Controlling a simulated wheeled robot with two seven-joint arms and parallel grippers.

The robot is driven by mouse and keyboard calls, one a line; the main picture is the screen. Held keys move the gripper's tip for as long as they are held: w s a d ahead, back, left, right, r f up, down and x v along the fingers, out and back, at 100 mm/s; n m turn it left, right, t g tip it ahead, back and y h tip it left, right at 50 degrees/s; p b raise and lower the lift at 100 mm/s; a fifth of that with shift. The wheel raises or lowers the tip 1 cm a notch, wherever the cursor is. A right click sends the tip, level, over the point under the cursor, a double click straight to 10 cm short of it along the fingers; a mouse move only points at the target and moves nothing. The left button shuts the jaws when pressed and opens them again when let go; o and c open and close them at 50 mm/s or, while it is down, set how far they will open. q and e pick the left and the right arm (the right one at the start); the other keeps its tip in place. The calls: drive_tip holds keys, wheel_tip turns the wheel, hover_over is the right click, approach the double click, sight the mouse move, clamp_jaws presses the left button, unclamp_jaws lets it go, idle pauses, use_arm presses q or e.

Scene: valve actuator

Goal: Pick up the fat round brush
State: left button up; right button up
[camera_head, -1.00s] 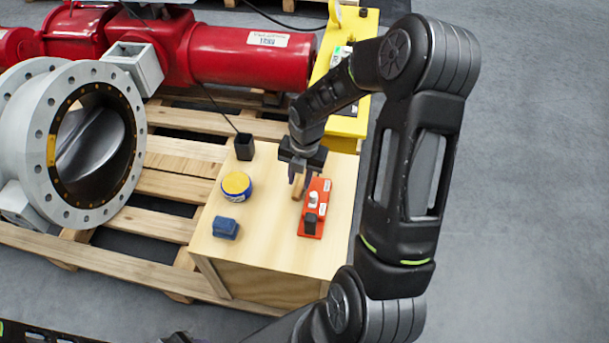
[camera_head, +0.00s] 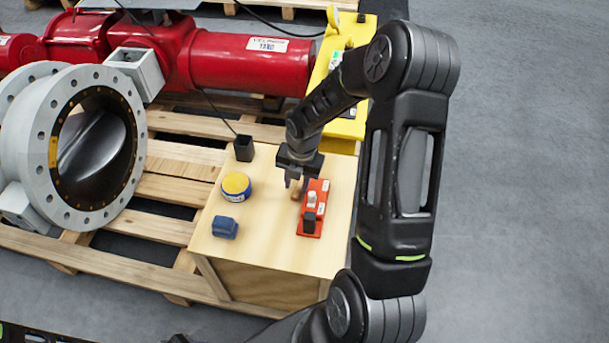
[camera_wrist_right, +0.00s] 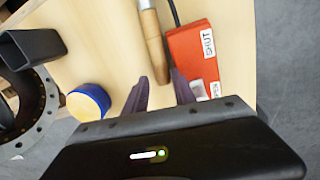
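A wooden handle (camera_wrist_right: 152,40), apparently the brush's, lies on the wooden box in the right wrist view. It runs out of the top of that view, so its bristle end is not seen. In the head view only a small brown piece (camera_head: 296,195) shows below my right gripper (camera_head: 297,182). My right gripper (camera_wrist_right: 162,88) is open, with one finger to each side of the handle's near end. I cannot tell whether the fingers touch it. My left gripper is not in view.
An orange-red box with labels (camera_head: 313,210) lies close to the right of the handle. A blue and yellow tin (camera_head: 236,187), a blue block (camera_head: 225,228) and a black open cup (camera_head: 244,147) stand on the wooden box (camera_head: 270,250). A large grey valve (camera_head: 50,135) stands left.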

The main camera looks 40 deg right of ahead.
sight(296, 191)
drive_tip(key=shift+o, duration=0.4)
drive_tip(key=f, duration=0.1)
drive_tip(key=s+f, duration=0.1)
drive_tip(key=f, duration=0.1)
drive_tip(key=shift+s+a, duration=0.2)
drive_tip(key=shift+c, duration=0.8)
drive_tip(key=shift+w+d+f+g, duration=0.2)
drive_tip(key=shift+w+f+g, duration=0.1)
drive_tip(key=shift+w+f, duration=0.25)
drive_tip(key=shift+c, duration=0.7)
drive_tip(key=shift+w+a+r, duration=0.1)
drive_tip(key=shift+a+r, duration=0.1)
drive_tip(key=shift+r, duration=0.15)
drive_tip(key=c, duration=0.3)
drive_tip(key=shift+w+d+r, duration=0.1)
clamp_jaws()
drive_tip(key=shift+w, duration=0.15)
drive_tip(key=shift+s+d+r+p, duration=0.1)
drive_tip(key=shift+s+p, duration=0.1)
drive_tip(key=shift+p, duration=0.1)
